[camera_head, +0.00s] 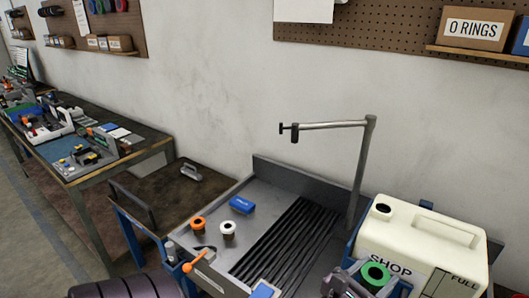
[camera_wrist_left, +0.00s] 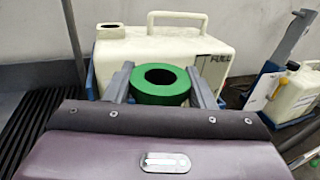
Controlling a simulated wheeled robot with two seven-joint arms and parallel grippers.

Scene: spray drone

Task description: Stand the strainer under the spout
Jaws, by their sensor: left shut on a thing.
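My left gripper (camera_head: 360,282) is at the bottom right of the head view, in front of the cream jug. It is shut on a green ring-topped piece (camera_head: 375,275), which I take to be the strainer. In the left wrist view the green ring (camera_wrist_left: 160,84) sits between the two grey fingers, its open top facing up; its lower part is hidden. The strainer is right of the grate, apart from the spout. My right gripper is not in view.
An orange-topped piece (camera_head: 199,224), a white-topped piece (camera_head: 228,229) and a blue block (camera_head: 242,204) stand on the sink's left ledge. The cream jug (camera_head: 420,240) stands right of the post. The grate under the spout looks clear.

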